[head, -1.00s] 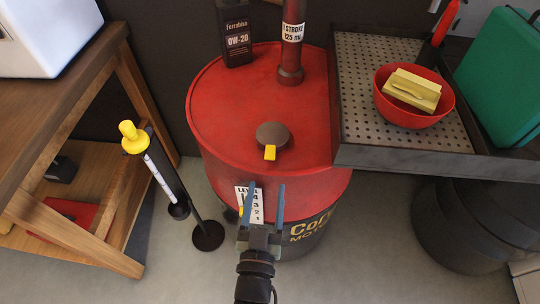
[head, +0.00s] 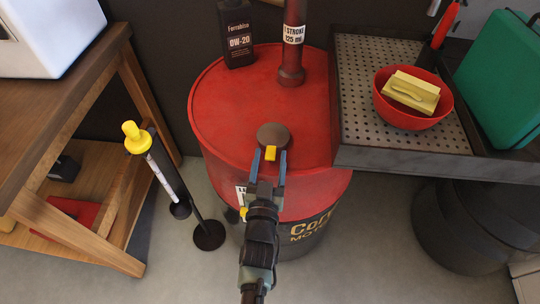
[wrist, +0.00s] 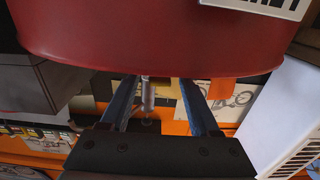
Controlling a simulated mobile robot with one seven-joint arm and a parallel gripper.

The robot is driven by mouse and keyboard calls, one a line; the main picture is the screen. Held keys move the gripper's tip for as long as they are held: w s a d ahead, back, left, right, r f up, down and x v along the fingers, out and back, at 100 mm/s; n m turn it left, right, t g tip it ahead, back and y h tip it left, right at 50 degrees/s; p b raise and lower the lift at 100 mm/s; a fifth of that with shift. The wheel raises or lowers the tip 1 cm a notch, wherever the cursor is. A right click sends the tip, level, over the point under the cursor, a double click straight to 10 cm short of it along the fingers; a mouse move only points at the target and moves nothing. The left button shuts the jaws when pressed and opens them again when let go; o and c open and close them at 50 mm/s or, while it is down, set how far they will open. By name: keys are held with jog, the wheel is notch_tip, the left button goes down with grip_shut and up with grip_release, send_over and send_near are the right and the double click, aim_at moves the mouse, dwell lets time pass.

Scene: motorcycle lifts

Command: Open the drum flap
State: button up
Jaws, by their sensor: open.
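The drum flap (head: 272,134) is a round dark brown lid on top of the red drum (head: 228,105), with a yellow tab (head: 270,153) at its near edge. The lid looks shut. My gripper (head: 268,158) is open, its two blue fingers apart and nothing held. In the head view the fingertips appear on either side of the yellow tab; I cannot tell whether they touch it or are level with it. In the wrist view my gripper (wrist: 160,88) shows both fingers below the red drum surface (wrist: 150,40); the flap and tab are not visible there.
A dark red pipe (head: 292,65) and a black oil bottle (head: 238,45) stand on the drum behind the flap. A perforated tray (head: 358,75) with a red bowl (head: 384,108) adjoins at right. A yellow-topped stand (head: 138,140) and wooden bench (head: 60,90) are at left.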

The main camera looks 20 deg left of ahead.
jog(key=shift+w+a, duration=0.1)
jog(key=shift+w, duration=0.15)
grip_shut()
dwell(1.4)
